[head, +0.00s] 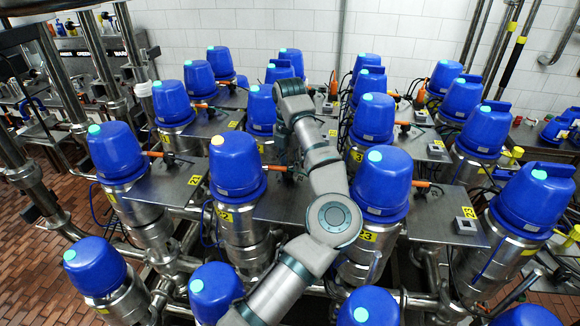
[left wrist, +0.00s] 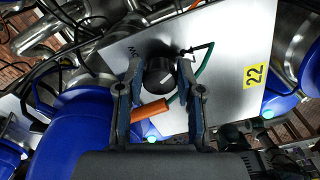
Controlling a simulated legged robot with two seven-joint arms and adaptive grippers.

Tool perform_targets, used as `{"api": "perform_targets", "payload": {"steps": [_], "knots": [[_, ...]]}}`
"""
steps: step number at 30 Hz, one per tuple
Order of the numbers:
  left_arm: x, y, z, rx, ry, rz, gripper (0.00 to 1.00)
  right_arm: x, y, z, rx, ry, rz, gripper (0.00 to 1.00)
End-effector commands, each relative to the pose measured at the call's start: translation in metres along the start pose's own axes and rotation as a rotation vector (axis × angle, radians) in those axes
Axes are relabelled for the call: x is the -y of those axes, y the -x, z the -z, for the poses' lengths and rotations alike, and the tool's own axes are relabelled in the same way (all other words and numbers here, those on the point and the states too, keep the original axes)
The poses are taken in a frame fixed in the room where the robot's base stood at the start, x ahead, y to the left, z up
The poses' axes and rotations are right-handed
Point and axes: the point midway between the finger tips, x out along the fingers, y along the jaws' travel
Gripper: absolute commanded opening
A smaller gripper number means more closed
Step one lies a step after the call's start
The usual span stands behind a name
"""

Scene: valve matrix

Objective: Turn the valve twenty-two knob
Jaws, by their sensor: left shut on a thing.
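In the left wrist view, a black knob (left wrist: 159,75) with a pale mark on top stands on a metal plate (left wrist: 225,40) with a yellow label 22 (left wrist: 255,75). My left gripper (left wrist: 158,72) has a finger on each side of the knob and is shut on it. An orange handle (left wrist: 150,111) shows just below the knob, between the fingers. In the head view, the blue-capped valve (head: 238,165) with a yellow dot stands left of my left arm. The arm covers the knob and most of the gripper there. My right gripper is not in view.
Rows of blue-capped valves on steel bodies surround the arm closely, one just to its right (head: 383,185). Metal plates (head: 445,215), orange handles and pipes fill the gaps. A green cable (left wrist: 203,65) runs near the right finger. Brick floor (head: 40,260) shows at left.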

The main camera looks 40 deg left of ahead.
Motion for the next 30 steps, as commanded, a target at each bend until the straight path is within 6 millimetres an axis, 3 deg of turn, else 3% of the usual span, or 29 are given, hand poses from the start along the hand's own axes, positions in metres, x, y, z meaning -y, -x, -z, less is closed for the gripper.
{"api": "perform_targets", "payload": {"steps": [15,30], "knots": [[-0.006,0.003,0.002,0.002,-0.376,-0.002,0.01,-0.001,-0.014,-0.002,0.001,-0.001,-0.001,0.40],[-0.007,0.004,0.002,0.002,-0.476,-0.006,0.01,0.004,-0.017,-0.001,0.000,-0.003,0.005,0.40]]}}
